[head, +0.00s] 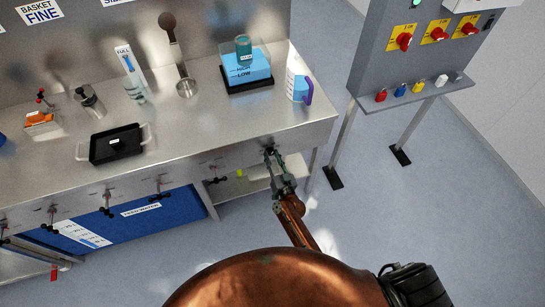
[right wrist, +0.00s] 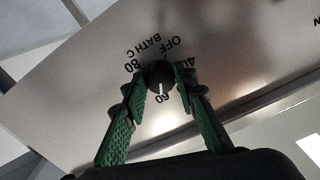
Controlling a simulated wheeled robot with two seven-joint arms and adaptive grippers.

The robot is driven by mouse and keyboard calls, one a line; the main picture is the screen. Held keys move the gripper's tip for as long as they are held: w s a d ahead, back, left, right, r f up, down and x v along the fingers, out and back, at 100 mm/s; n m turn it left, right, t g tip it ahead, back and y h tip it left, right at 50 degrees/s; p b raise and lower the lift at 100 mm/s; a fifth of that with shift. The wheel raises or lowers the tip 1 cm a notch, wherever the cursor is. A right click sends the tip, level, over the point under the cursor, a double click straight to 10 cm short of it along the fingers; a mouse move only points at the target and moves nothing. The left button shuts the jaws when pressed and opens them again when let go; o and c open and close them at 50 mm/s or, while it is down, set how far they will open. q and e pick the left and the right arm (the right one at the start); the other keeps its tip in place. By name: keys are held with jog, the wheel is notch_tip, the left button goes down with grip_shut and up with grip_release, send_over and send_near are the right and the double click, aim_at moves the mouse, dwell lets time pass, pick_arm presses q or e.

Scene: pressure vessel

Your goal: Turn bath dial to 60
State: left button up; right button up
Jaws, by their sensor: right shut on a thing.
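The bath dial (right wrist: 160,75) is a small round black knob on the bench's metal front panel. Its face is marked OFF, 40, 60 and 80, with the words BATH C. The dial's white pointer line points at the 60 mark (right wrist: 163,99). My right gripper (right wrist: 161,78) is shut on the knob, one green finger on each side of it. In the head view my right gripper (head: 270,153) reaches the front panel below the bench's right end, and it mostly hides the dial there. My left gripper is not in view.
The steel bench (head: 200,125) holds a black tray (head: 116,143), a blue box (head: 246,70) and a white jug (head: 298,86) near its right edge. Several valve handles line its front. A grey control panel (head: 410,60) stands at right. Open floor lies between.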

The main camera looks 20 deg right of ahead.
jog(key=o, duration=1.2)
jog(key=shift+c, duration=0.2)
jog(key=s, duration=1.2)
jog(key=shift+d, duration=0.2)
